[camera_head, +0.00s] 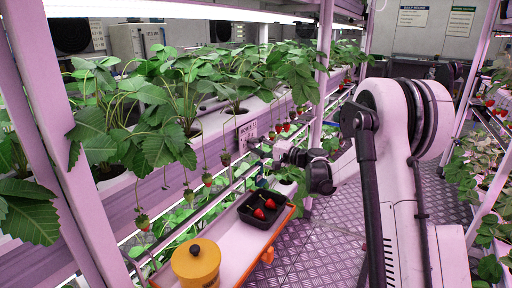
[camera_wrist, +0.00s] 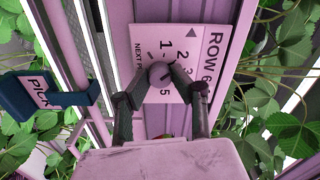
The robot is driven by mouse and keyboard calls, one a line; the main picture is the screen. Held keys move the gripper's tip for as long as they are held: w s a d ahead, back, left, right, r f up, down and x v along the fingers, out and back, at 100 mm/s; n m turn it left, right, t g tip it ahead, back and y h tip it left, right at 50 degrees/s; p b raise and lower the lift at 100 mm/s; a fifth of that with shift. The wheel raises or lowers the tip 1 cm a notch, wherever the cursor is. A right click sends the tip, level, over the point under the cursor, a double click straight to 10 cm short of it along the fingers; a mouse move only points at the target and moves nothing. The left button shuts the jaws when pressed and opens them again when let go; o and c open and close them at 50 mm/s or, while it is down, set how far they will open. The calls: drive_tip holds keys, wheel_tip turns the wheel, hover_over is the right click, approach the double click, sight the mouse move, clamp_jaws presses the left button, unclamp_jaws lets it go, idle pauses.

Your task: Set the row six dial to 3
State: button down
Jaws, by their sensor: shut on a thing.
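The row six dial (camera_wrist: 160,75) is a small round grey-purple knob on a white plate marked ROW 6 (camera_wrist: 183,60) in the wrist view. My gripper (camera_wrist: 161,78) is shut on the dial, one fingertip on each side. The fingers cover part of the scale, and I cannot tell which number the dial points to. In the head view the plate (camera_head: 247,132) is on the rack's front rail, with my gripper (camera_head: 258,150) beside it.
A tray shelf (camera_head: 232,238) below holds a black punnet (camera_head: 247,215) with red strawberries and a yellow lidded pot (camera_head: 196,262). Strawberry plants (camera_head: 180,90) hang around the plate. A dark PICK tag (camera_wrist: 38,95) is left of my gripper. Another rack (camera_head: 490,130) stands right.

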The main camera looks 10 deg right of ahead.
drive_tip(key=m, duration=0.3)
drive_tip(key=shift+m, duration=2.2)
drive_tip(key=c, duration=1.5)
unclamp_jaws()
drive_tip(key=v, duration=1.2)
